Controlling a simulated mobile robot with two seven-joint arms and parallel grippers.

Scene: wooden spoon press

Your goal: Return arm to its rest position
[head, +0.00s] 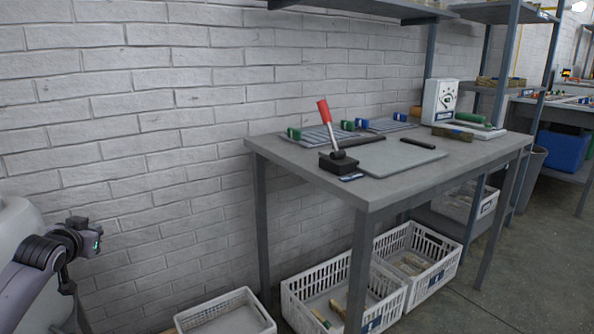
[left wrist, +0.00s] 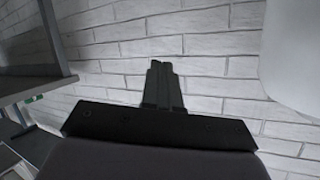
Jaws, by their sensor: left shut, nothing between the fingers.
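My left gripper (left wrist: 162,84) is shut and empty in the left wrist view, its two dark fingers together in front of the white brick wall. In the head view my left arm comes in at the lower left, bent at a joint beside the wall, well apart from the table (head: 385,190). The press on the table has a black base (head: 338,163) and a lever with a red handle (head: 323,111), tilted slightly to the left. My left gripper touches nothing that I can see. My right gripper is not in view.
White crates (head: 343,292) stand on the floor under and before the table. A grey board (head: 398,160) and a white box-shaped device (head: 439,102) are on the table. A pale rounded object (head: 18,235) stands at the far left. Brick wall lies between it and the table.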

